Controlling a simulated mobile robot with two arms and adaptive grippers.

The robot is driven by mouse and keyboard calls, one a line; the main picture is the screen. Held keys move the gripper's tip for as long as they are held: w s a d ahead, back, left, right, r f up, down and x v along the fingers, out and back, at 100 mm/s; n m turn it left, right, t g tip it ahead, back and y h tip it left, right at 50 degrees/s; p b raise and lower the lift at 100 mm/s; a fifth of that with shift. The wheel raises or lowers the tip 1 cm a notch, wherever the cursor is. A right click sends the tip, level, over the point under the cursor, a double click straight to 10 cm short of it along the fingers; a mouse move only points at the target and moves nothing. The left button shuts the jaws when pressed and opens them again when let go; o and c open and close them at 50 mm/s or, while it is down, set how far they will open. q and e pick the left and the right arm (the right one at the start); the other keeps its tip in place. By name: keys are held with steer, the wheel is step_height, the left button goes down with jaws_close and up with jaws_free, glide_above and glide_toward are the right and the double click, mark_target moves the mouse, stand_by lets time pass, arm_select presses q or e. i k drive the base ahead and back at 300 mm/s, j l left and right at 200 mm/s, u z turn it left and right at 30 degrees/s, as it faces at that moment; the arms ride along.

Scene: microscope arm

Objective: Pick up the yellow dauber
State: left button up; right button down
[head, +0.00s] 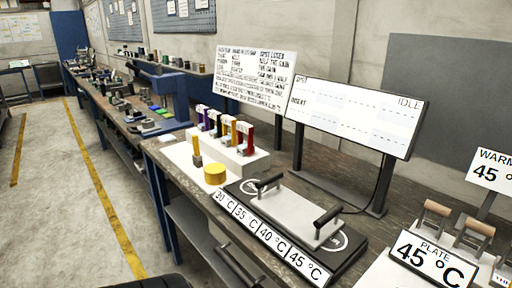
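A white rack (252,164) on the bench holds a row of upright coloured daubers: a purple one (203,118), a dark blue one (215,125), an orange-yellow one (228,130) and a red one (246,140). A tan upright piece (196,150) stands in front of the rack. A round yellow pot-like cylinder (215,174) sits nearby on the white mat (178,152). Which piece is the yellow dauber is hard to tell at this size; the orange-yellow one in the rack is closest in colour. Neither of my grippers is in view.
A display board (355,115) reading IDLE and a text board (252,75) stand behind. A PLATE 45 °C sign (432,260) stands at right. Floor left of the bench is clear.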

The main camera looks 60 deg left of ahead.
mark_target(197, 158)
steer(key=u, duration=2.3)
